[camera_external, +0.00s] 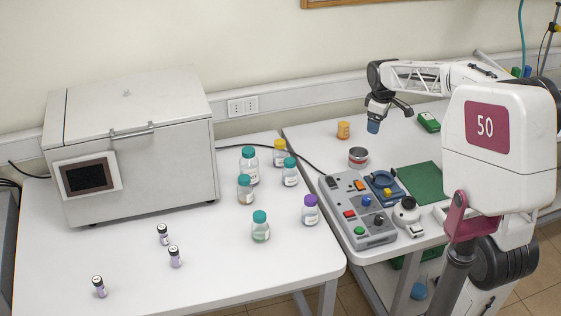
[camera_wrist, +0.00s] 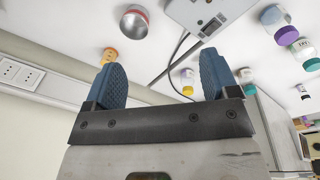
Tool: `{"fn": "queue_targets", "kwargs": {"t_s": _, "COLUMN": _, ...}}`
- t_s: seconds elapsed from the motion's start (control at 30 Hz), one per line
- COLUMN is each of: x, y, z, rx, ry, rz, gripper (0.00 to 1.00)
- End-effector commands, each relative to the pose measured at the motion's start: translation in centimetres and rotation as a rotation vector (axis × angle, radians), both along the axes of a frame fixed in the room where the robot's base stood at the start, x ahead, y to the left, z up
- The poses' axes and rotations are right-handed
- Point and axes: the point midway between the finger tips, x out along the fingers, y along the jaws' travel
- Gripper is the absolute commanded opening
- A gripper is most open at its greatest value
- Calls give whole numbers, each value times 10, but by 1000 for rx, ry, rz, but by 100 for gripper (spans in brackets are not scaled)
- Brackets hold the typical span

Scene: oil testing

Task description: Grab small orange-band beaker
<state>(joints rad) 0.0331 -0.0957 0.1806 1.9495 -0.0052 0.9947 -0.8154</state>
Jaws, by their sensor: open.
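My gripper (camera_external: 384,118) hangs above the right-hand table, with its blue-padded fingers apart and nothing between them in the wrist view (camera_wrist: 162,70). A small round metal beaker with a red-orange band (camera_external: 358,158) stands on that table, below and slightly left of my gripper in the external view. It also shows near the top of the wrist view (camera_wrist: 135,24), beyond the fingers and apart from them. A small orange container (camera_external: 343,130) stands farther back; in the wrist view it (camera_wrist: 109,56) is partly hidden by the left finger.
A grey control box (camera_external: 357,208) with coloured buttons lies in front of the beaker. A green mat (camera_external: 414,183) and a green box (camera_external: 428,122) are to the right. Several capped bottles, such as a purple-capped one (camera_external: 310,210), stand on the left table. A cable runs between the tables.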

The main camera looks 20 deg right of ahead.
Motion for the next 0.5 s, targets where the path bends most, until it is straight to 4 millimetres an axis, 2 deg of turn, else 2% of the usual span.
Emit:
{"fn": "queue_targets", "kwargs": {"t_s": 0.1, "x": 34, "y": -3, "z": -9, "rx": -6, "ry": 13, "rz": 69, "gripper": 80}}
{"fn": "queue_targets", "kwargs": {"t_s": 0.5, "x": 138, "y": -12, "z": -48, "rx": -24, "ry": 50, "rz": 308, "gripper": 80}}
